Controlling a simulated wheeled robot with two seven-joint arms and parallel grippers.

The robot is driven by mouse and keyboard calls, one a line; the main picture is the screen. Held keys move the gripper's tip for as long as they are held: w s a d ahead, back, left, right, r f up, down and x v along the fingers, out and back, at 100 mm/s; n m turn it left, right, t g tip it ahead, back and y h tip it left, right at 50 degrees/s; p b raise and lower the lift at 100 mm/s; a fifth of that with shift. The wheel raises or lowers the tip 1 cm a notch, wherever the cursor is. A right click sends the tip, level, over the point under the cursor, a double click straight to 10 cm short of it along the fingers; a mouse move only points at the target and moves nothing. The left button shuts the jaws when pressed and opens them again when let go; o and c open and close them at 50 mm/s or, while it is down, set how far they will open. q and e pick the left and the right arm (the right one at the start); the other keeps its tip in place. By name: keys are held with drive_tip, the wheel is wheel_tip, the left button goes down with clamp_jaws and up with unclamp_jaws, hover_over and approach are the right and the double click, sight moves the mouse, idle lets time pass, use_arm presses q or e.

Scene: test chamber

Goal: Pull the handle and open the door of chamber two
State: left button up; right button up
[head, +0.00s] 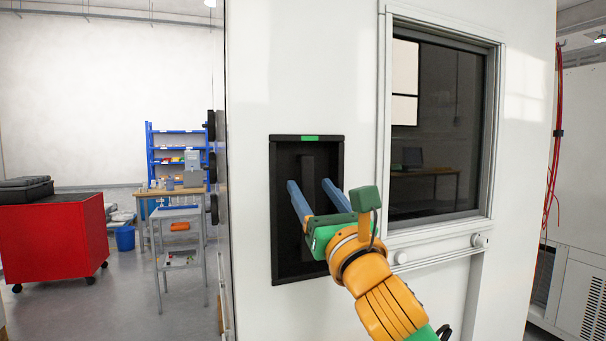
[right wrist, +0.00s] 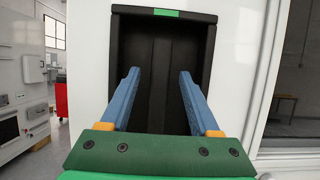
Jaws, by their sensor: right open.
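The chamber door (head: 365,20) is a large white panel with a window, and it looks closed. A black recessed handle panel (head: 339,150) with a small green mark at its top is set in it. The panel also fills the middle of the right wrist view (right wrist: 116,60). A dark vertical handle bar (right wrist: 160,50) shows faintly inside the recess. My right gripper (head: 308,182) is open, its two blue fingers pointing into the recess. In the right wrist view the fingers (right wrist: 160,72) stand apart on either side of the bar, with nothing between them gripped. My left gripper is out of view.
A dark window (head: 435,130) in a metal frame is right of the handle, with a ledge rail (head: 440,257) below. A red cabinet (head: 50,240), a small cart (head: 180,210) and blue shelves (head: 180,132) stand at left. Floor between them is free.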

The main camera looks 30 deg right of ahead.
sight(310, 185)
drive_tip(key=x, duration=0.3)
drive_tip(key=shift+p, duration=0.4)
drive_tip(key=shift+w+d+f, duration=0.15)
drive_tip(key=shift+w+f, duration=0.05)
drive_tip(key=shift+w, duration=0.15)
drive_tip(key=shift+s+r, duration=0.1)
drive_tip(key=shift+s, duration=0.15)
clamp_jaws()
idle(0.4)
